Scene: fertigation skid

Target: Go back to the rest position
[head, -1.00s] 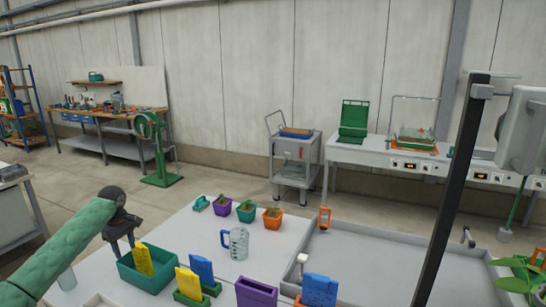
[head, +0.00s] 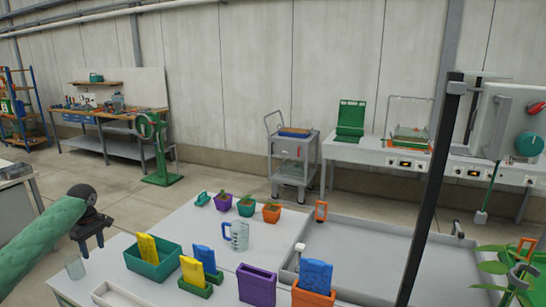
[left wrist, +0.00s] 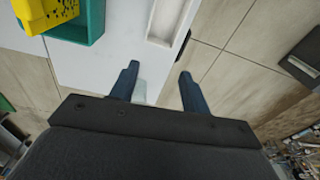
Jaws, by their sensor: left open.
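My left gripper (head: 91,243) is open and empty, its green-sleeved arm coming in from the left in the head view. It hangs near the left edge of the white table (head: 200,228), above and beside a clear cup (head: 75,267). In the left wrist view the two dark fingers (left wrist: 158,85) are spread with nothing held between them. A pale piece that looks like the cup (left wrist: 139,90) shows behind the left finger, partly hidden.
A teal box (head: 140,264) with a yellow card stands right of the left gripper. A white tray (head: 108,296), a measuring jug (head: 238,237) and several small pots share the table. A dark post (head: 432,190) and a leafy plant (head: 505,270) stand at right.

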